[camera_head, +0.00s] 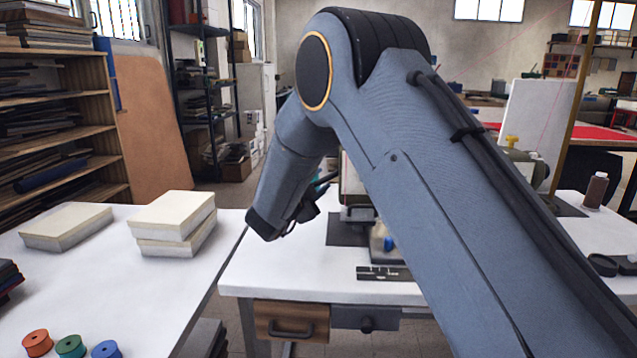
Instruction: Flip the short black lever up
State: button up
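A sewing machine stands on the white table, mostly hidden behind my arm. Its pale front end (351,184) shows left of my upper arm, and its right end, with a yellow knob (512,142), shows on the far side. My gripper (318,195) is a small dark shape beside the machine's front end, at its left. Whether it touches the machine, and whether its fingers are open or shut, I cannot tell. I cannot make out the short black lever among the dark parts there.
The white sewing table (300,270) has a dark slotted plate (384,273) near its front edge and a drawer (291,323) below. At left, another white table (110,275) holds pale blocks (174,222) and coloured spools (70,346). A brown thread cone (595,191) stands at right.

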grip_shut()
jog(key=shift+a, duration=0.1)
